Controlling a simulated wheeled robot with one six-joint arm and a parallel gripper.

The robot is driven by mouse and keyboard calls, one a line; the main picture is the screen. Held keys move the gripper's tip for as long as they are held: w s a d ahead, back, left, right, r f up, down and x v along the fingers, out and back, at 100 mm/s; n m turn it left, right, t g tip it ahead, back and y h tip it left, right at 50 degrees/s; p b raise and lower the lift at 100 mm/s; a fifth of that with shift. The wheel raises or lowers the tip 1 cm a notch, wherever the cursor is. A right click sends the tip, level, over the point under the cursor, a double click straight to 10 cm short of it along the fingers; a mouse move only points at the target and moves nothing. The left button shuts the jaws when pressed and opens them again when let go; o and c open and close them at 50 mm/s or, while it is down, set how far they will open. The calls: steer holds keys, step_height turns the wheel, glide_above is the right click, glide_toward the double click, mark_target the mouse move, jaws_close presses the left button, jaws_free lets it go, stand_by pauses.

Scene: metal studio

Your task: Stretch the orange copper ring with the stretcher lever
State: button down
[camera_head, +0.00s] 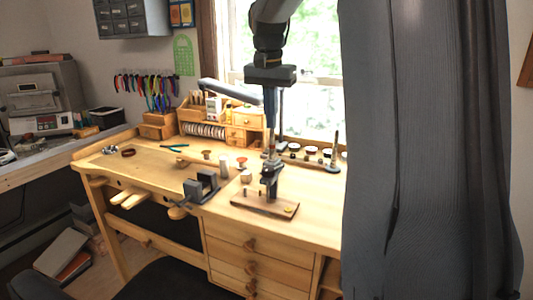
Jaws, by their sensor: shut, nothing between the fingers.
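The ring stretcher (269,181) is a grey metal device standing upright on a brown wooden board (252,203) near the front of the bench. A thin upright part rises from it towards my gripper; I cannot tell whether this is the lever. My gripper (270,116) points down from the top, above the stretcher, with its fingers shut and empty. I cannot tell whether it touches the upright part. A small orange-red item (241,160) stands on the bench left of the stretcher, but I cannot make out a ring there. A small yellow spot shows on the board's right end.
The wooden bench (165,165) has free room at its left. A dark grey block-like tool (201,187) stands left of the stretcher. Small cups (310,151) stand behind at right. A wooden organizer (243,125) stands at the back. A grey curtain (420,150) hides the bench's right side.

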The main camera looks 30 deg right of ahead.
steer(key=p, duration=0.2)
glide_toward(276, 168)
steer(key=shift+s+a+f+p, duration=0.15)
steer(key=shift+s+a+f, duration=0.1)
steer(key=shift+a+f, duration=0.3)
steer(key=shift+s+a+f+p, duration=0.15)
steer(key=shift+s+a+f, duration=0.15)
steer(key=shift+f, duration=0.45)
steer(key=shift+s+a+f+p, duration=0.2)
steer(key=shift+a+f, duration=0.3)
steer(key=shift+f, duration=0.2)
steer(key=shift+f, duration=0.1)
